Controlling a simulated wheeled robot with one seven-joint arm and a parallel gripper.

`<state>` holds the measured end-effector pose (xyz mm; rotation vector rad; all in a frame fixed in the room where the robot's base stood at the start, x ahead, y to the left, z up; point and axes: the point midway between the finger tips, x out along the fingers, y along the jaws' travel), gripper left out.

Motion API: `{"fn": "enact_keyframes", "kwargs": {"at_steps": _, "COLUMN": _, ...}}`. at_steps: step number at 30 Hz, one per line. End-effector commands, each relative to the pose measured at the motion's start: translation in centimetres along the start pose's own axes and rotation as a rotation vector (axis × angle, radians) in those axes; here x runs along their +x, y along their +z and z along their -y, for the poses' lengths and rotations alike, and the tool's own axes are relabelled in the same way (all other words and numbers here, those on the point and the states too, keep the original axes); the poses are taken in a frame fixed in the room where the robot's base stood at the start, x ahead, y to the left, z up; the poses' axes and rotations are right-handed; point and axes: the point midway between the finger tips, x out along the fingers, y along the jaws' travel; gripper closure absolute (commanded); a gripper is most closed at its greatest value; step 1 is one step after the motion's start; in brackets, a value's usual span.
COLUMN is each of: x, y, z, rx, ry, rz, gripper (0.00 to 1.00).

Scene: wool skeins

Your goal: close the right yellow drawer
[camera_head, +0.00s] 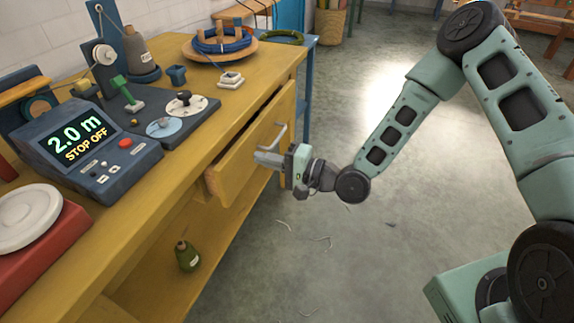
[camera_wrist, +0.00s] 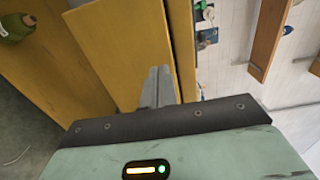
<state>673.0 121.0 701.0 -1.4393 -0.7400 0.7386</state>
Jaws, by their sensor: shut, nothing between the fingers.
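The right yellow drawer (camera_head: 238,160) is in the workbench's front, pulled out part way, with a gap between its front panel and the bench edge. Its grey metal handle (camera_head: 281,136) is on the outer face. My gripper (camera_head: 262,158) is shut and empty, with its fingertips at the drawer's front panel, just below the handle in the picture. In the wrist view the shut fingers (camera_wrist: 158,80) point at the yellow drawer front (camera_wrist: 120,45). I cannot tell whether they touch it.
The yellow bench top (camera_head: 235,100) carries a dark counter box (camera_head: 90,150) with a lit display, a blue coil (camera_head: 222,42) and dials. A green bottle (camera_head: 187,256) stands on the lower shelf. The floor (camera_head: 330,240) in front is clear except for thread scraps.

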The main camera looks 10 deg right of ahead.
Motion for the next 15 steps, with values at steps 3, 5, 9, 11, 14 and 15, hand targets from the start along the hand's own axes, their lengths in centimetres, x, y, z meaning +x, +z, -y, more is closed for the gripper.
{"fn": "enact_keyframes", "kwargs": {"at_steps": 3, "x": 1.8, "y": 0.0, "z": -0.1, "rx": -0.003, "ry": 0.001, "rz": 0.001, "gripper": 1.00}}
{"fn": "enact_keyframes", "kwargs": {"at_steps": 5, "x": 2.4, "y": 0.0, "z": -0.1, "rx": -0.002, "ry": 0.001, "rz": 0.002, "gripper": 1.00}}
{"fn": "enact_keyframes", "kwargs": {"at_steps": 9, "x": 3.2, "y": 0.0, "z": 0.0, "rx": -0.001, "ry": 0.001, "rz": 0.000, "gripper": 1.00}}
{"fn": "enact_keyframes", "kwargs": {"at_steps": 11, "x": 3.4, "y": 0.0, "z": 0.0, "rx": 0.000, "ry": 0.001, "rz": 0.000, "gripper": 1.00}}
{"fn": "enact_keyframes", "kwargs": {"at_steps": 14, "x": 3.4, "y": 0.0, "z": 0.0, "rx": 0.000, "ry": 0.001, "rz": 0.000, "gripper": 1.00}}
{"fn": "enact_keyframes", "kwargs": {"at_steps": 15, "x": 3.4, "y": 0.0, "z": 0.0, "rx": 0.000, "ry": 0.001, "rz": 0.000, "gripper": 1.00}}
